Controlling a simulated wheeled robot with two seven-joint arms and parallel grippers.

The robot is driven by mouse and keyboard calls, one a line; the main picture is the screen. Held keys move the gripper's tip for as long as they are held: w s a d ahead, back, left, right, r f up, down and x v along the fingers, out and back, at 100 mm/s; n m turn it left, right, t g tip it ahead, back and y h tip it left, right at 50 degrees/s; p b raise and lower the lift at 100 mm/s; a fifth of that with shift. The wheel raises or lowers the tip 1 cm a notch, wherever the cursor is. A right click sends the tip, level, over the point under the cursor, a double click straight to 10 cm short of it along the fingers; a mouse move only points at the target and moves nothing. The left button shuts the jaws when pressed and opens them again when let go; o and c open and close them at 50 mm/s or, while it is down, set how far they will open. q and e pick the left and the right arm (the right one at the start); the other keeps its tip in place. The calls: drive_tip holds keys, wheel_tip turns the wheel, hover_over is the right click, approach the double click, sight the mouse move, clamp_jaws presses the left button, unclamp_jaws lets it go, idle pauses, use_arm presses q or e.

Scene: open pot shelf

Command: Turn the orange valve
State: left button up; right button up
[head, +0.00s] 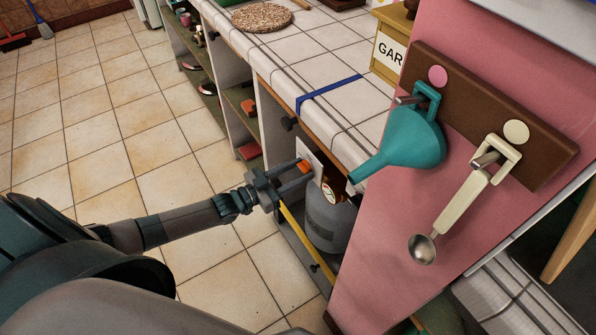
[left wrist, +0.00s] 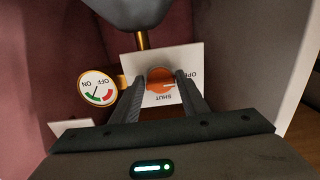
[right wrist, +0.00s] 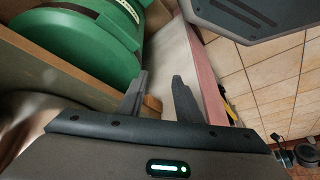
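The orange valve (left wrist: 160,77) sits on a white plate (left wrist: 190,58) whose lettering reads SHUT below it and partly OPEN at the right, upside down or turned in the left wrist view. The valve also shows as a small orange patch in the head view (head: 305,166). My left gripper (left wrist: 163,80) is open, with one finger on each side of the valve; I cannot tell whether they touch it. In the head view my left gripper (head: 291,178) reaches in under the counter. My right gripper (right wrist: 160,76) is open and empty, outside the head view.
A round ON/OFF gauge (left wrist: 97,91) stands beside the plate, above a grey gas bottle (head: 328,225). A pink panel (head: 375,225) with a hanging teal funnel (head: 412,140) and spoon (head: 423,248) is close right. A green round object (right wrist: 75,50) is near my right gripper.

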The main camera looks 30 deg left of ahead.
use_arm(q)
drive_tip(key=c, duration=0.5)
use_arm(e)
drive_tip(key=shift+w+d, duration=0.1)
drive_tip(key=shift+w, duration=0.05)
use_arm(q)
drive_tip(key=shift+c, duration=0.2)
drive_tip(key=shift+m, duration=0.4)
use_arm(e)
drive_tip(key=shift+d, duration=0.1)
use_arm(q)
drive_tip(key=m, duration=1.7)
drive_tip(key=shift+w+a+r, duration=0.1)
drive_tip(key=shift+a+r, duration=0.05)
use_arm(e)
drive_tip(key=shift+s+a, duration=0.2)
drive_tip(key=shift+a, duration=0.15)
drive_tip(key=shift+w+d, duration=0.1)
drive_tip(key=shift+w, duration=0.05)
